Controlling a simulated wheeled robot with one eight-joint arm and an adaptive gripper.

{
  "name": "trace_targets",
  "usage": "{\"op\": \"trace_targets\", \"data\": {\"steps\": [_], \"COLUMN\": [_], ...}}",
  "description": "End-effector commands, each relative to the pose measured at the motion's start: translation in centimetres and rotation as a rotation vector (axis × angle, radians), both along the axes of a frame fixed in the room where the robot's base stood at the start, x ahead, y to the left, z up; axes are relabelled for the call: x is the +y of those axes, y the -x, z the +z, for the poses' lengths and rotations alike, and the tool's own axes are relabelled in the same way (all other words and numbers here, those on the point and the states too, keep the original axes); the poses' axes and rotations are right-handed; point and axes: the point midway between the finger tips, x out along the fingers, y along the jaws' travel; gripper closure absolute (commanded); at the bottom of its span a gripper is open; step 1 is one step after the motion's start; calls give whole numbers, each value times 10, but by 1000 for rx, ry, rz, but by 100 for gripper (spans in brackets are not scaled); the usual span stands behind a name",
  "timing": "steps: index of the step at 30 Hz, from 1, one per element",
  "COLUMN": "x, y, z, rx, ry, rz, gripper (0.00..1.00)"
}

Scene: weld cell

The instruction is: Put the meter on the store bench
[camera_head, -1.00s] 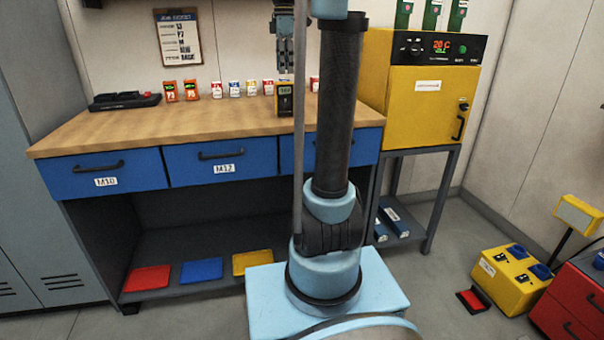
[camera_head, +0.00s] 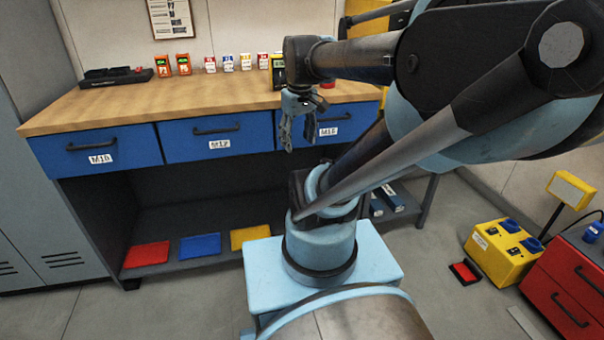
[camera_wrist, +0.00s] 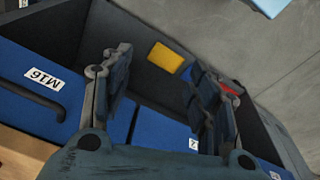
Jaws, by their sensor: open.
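The meter (camera_head: 277,70), a yellow and black handheld unit, stands on the wooden top of a bench (camera_head: 180,104) with blue drawers, towards its back right. My arm's wrist partly covers its right side. I cannot tell from any label whether this bench is the store bench. My gripper (camera_head: 298,132) is open and empty, pointing down in front of the right-hand drawer, lower in the picture than the meter. In the wrist view my gripper (camera_wrist: 160,78) has its fingers apart, with only drawers and the lower shelf beyond; the meter is not in that view.
Two orange devices (camera_head: 173,66), a black tray (camera_head: 117,75) and several small boxes (camera_head: 228,63) line the bench's back. Red, blue and yellow (camera_head: 250,237) pads lie on the lower shelf. A yellow station (camera_head: 503,250) and red cabinet (camera_head: 572,292) stand right.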

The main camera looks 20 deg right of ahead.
Motion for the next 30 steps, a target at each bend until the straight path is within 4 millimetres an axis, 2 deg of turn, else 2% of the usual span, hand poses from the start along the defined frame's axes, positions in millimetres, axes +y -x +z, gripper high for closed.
{"op": "trace_targets", "data": {"steps": [1,3,6,10,14,30], "x": [0,0,0,0,0,0], "y": [14,28,43,55,58,58], "z": [-19,-40,-64,-83,-89,-88], "rx": [-6,-17,-28,-36,-39,-39], "ry": [-8,-21,-36,-49,-53,-53], "rz": [-52,-126,-211,-277,-300,-300], "gripper": [45,45,45,45,45,45]}}
